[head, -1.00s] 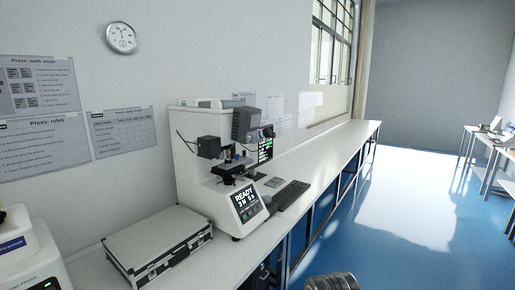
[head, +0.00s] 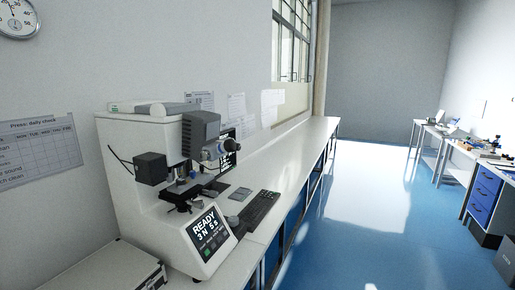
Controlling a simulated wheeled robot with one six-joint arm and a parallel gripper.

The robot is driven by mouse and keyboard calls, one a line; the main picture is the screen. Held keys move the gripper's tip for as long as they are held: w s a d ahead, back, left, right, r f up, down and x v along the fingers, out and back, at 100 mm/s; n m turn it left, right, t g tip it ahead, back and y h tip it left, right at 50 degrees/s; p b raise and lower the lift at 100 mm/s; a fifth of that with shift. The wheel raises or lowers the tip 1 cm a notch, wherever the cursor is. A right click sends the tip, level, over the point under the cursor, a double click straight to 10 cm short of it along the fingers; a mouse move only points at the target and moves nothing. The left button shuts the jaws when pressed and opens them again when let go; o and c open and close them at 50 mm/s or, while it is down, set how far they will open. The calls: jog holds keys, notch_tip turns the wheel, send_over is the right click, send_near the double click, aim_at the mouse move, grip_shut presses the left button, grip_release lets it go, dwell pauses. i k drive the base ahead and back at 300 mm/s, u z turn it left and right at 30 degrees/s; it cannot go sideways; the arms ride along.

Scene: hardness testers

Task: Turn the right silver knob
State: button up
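A white hardness tester (head: 138,146) stands on the long bench at the left of the head view. I cannot tell for sure which of these is the right silver knob. A stage (head: 187,190) sits below, and a tilted screen (head: 207,236) on the front reads READY, 3 N, 5 s. My gripper is not in view.
The white bench (head: 297,150) runs along the wall, with a keyboard (head: 260,208) beside the tester. A case (head: 95,270) lies at the near left. The blue floor (head: 375,215) right of the bench is clear. Tables and a blue drawer unit (head: 484,192) stand at the far right.

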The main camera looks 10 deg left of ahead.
aim_at(215, 194)
jog(key=z, duration=0.2)
jog(key=i, duration=0.7)
jog(key=u, duration=0.55)
jog(key=i, duration=0.5)
jog(key=u, duration=0.6)
jog(key=k, duration=1.2)
jog(key=u, duration=0.75)
jog(key=i, duration=1.15)
jog(key=z, duration=0.4)
